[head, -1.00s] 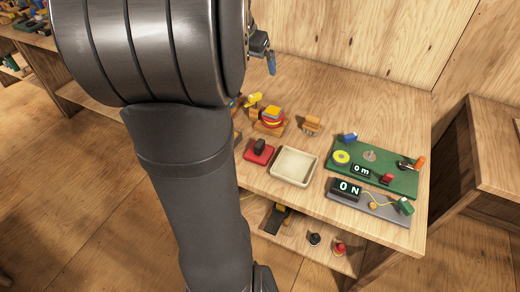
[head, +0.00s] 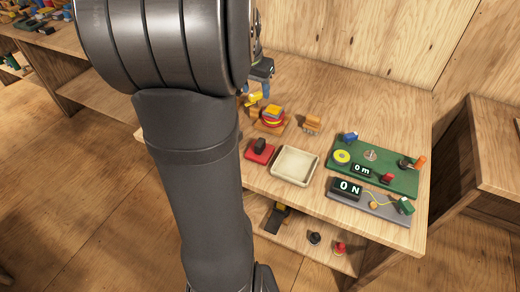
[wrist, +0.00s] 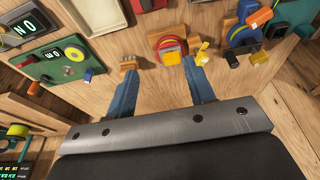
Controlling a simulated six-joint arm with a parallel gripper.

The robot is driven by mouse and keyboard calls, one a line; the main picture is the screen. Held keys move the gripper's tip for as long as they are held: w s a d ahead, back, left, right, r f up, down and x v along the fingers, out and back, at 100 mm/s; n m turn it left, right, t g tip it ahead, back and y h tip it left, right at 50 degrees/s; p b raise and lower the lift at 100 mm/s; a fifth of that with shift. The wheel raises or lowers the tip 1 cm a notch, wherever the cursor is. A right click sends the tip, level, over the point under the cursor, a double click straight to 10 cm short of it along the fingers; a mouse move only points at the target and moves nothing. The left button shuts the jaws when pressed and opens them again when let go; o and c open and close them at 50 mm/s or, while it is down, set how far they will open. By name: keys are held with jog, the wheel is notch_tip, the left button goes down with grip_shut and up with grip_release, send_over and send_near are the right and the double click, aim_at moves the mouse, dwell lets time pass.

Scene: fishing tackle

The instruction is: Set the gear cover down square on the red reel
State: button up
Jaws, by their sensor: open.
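The red reel (head: 270,123) stands on a wooden base near the back of the table; it also shows in the wrist view (wrist: 166,40). A yellow-orange block (head: 272,110) lies on top of the reel and looks like the gear cover; it also shows in the wrist view (wrist: 172,57). I cannot tell whether it sits fully square. My gripper (wrist: 160,68) is open and empty, its blue fingers apart on either side of the reel in the wrist view. In the head view my gripper (head: 265,88) is above and behind the reel, apart from it.
A blue reel (wrist: 243,37) with yellow parts stands beside the red reel. A wooden block (head: 312,123), a red box (head: 259,151), a cream tray (head: 276,163) and a green board (head: 387,182) with devices are close by. Bare table lies behind the wooden block.

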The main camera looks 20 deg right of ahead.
jog(key=y, duration=0.1)
send_near(260, 142)
jog(key=shift+g, duration=0.4)
jog(key=f, duration=0.3)
jog(key=w+f, duration=0.1)
jog(key=shift+d+f, duration=0.2)
jog(key=shift+d, duration=0.1)
jog(key=shift+w+d+f, duration=0.1)
jog(key=shift+w+f, duration=0.1)
jog(key=shift+f, duration=1.35)
jog(key=shift+w+d+f, duration=0.1)
jog(key=shift+w+f, duration=0.05)
jog(key=shift+f, duration=1.4)
grip_shut()
